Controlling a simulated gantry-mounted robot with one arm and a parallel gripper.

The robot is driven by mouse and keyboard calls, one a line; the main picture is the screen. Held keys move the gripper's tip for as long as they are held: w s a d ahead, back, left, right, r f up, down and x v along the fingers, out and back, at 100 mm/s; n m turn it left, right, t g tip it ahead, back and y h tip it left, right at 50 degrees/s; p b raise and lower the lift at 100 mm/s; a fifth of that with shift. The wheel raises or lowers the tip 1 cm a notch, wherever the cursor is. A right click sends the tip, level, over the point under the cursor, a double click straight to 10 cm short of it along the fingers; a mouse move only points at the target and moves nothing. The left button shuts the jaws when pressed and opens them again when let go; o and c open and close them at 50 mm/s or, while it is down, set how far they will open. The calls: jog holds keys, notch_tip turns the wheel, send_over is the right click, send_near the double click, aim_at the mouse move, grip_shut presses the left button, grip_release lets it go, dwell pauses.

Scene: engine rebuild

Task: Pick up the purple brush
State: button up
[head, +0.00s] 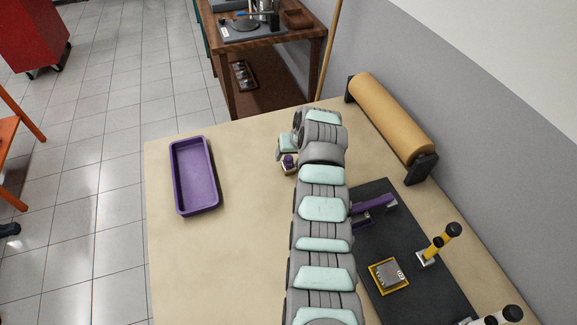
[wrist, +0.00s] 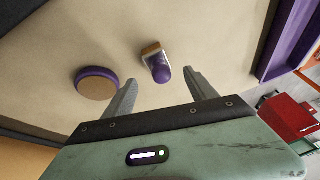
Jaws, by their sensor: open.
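The purple brush (wrist: 161,73) is short, with a rounded purple handle, a silver collar and a tan end. It lies on the beige tabletop, and its handle points toward my gripper (wrist: 161,77) in the wrist view. The gripper is open, one finger on each side of the handle, with gaps to both. In the head view, the brush (head: 288,161) shows just left of my arm's end, partly covered; the fingers are hard to make out there.
A round purple-rimmed piece with a brown face (wrist: 97,84) lies left of the brush in the wrist view. A purple tray (head: 179,178) stands on the left. A dark mat (head: 385,235) holds a purple tool (head: 373,204), a yellow-edged block (head: 388,275) and yellow-handled tools (head: 437,244). A brown roll (head: 390,117) stands behind.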

aim_at(291, 159)
jog(key=shift+w+a+f, duration=0.1)
jog(key=shift+f, duration=0.55)
jog(key=shift+w+a+f, duration=0.1)
jog(key=shift+f, duration=0.5)
jog(key=shift+b+x, duration=0.85)
jog(key=shift+x, duration=0.15)
grip_shut()
